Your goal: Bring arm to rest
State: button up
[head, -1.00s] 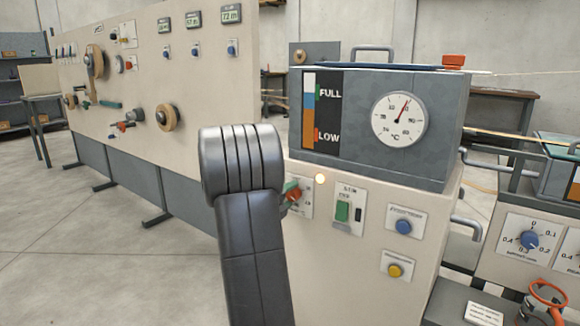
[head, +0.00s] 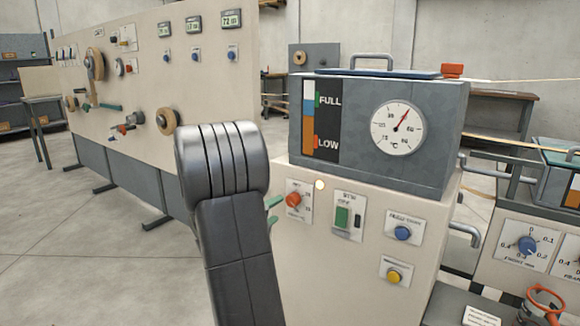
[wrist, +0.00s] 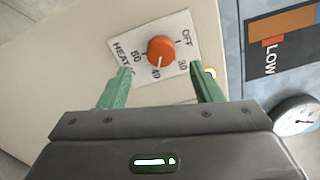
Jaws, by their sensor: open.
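My gripper (wrist: 162,90) shows in the wrist view as two green fingers spread apart, with nothing between them. An orange-red heater knob (wrist: 161,49) on a white plate marked OFF, 30, 40 and 50 lies just beyond the fingertips, apart from them. Its white pointer line points toward the 40 mark. In the head view the knob (head: 293,199) sits on the front of the beige cabinet, to the right of my arm. Only a little of the green fingers shows there, beside my dark arm link; the rest is hidden behind it.
A grey tank (head: 345,120) with a FULL/LOW gauge and a dial thermometer (head: 397,128) stands on the cabinet. A green switch (head: 342,216), a blue button (head: 402,233) and a yellow button (head: 393,276) are close by. Open floor (head: 90,260) lies to the left.

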aim_at(290, 203)
jog(key=p+v, duration=0.1)
jog(key=v, duration=0.5)
jog(key=b+x, duration=0.3)
jog(key=x, duration=1.1)
jog(key=shift+s, duration=0.1)
jog(key=shift+a+n, duration=0.1)
jog(key=shift+n, duration=0.9)
jog(key=n, duration=0.3)
jog(key=shift+s+p, duration=0.1)
jog(key=shift+p, duration=0.2)
jog(key=n+p, duration=0.3)
jog(key=n, duration=0.2)
jog(key=n+p, duration=0.5)
jog(key=n, duration=0.3)
jog(key=n+p, duration=0.2)
jog(key=n, duration=0.1)
jog(key=shift+s+f, duration=0.1)
jog(key=shift+f, duration=0.15)
